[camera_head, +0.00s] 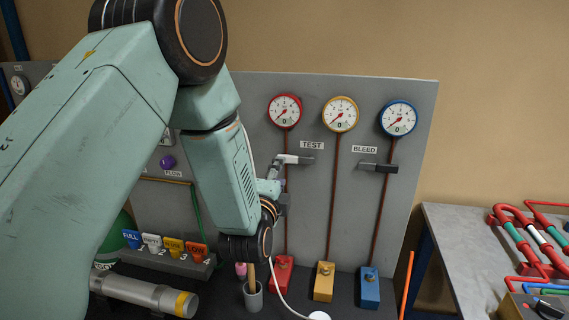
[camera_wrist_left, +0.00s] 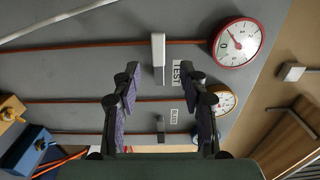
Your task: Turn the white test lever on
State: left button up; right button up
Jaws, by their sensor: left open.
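The white test lever (camera_head: 294,159) is on the grey upright panel, left of and below the TEST label (camera_head: 312,145). Its handle lies roughly sideways in the head view. In the left wrist view the lever (camera_wrist_left: 158,50) shows between my open fingertips. My left gripper (camera_head: 274,178) is open close to the lever, partly hidden by my own wrist. The left gripper's two fingers (camera_wrist_left: 160,74) stand on either side of the lever's line, with a gap to each side; I cannot tell how far in depth. My right gripper is not in view.
A dark lever (camera_head: 378,168) sits under the BLEED label (camera_head: 365,149). Red, yellow and blue gauges (camera_head: 341,114) top the panel. Red, yellow and blue blocks (camera_head: 324,282) and a grey cup (camera_head: 253,296) stand below.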

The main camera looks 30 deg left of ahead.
aim_at(287, 160)
pick_arm(q)
jog(key=p+x, duration=0.1)
jog(key=x, duration=0.6)
jog(key=shift+s+d, duration=0.1)
jog(key=shift+w+a+f, duration=0.2)
jog(key=c, duration=0.3)
jog(key=shift+d, duration=0.1)
grip_shut()
